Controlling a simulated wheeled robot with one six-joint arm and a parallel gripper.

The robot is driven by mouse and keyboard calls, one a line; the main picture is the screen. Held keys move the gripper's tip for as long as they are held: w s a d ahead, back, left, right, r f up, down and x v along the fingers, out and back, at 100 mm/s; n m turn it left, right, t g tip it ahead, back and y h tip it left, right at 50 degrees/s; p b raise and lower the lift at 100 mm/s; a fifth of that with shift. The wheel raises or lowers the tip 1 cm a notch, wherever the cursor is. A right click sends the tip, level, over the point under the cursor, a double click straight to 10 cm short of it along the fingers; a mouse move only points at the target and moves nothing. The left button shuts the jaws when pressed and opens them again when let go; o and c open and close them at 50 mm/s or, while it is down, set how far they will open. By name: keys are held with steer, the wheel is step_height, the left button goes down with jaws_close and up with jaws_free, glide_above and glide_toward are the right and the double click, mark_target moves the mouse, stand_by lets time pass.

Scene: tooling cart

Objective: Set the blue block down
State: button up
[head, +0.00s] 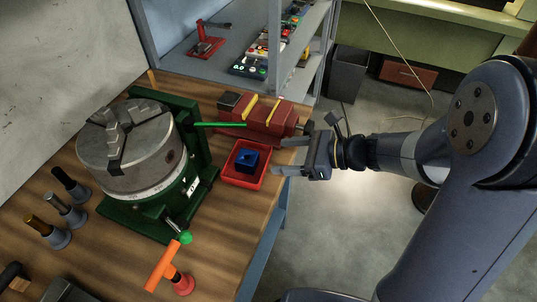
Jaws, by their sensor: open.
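The blue block (247,160) sits inside a small red tray (262,180) on the wooden bench. My gripper (278,157) is open, with its fingers pointing left over the tray's right side. The fingertips appear to the right of the block, with a visible gap between them and it. Nothing shows between the fingers. The block's underside is hidden inside the tray.
A green-based rotary chuck (130,155) stands left of the tray. A red vise (270,118) lies just behind it. An orange-handled tool (163,268) and several tool holders (55,235) stand nearer. The bench's right edge (270,225) is close to the tray.

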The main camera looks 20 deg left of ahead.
steer(key=shift+v, duration=1.25)
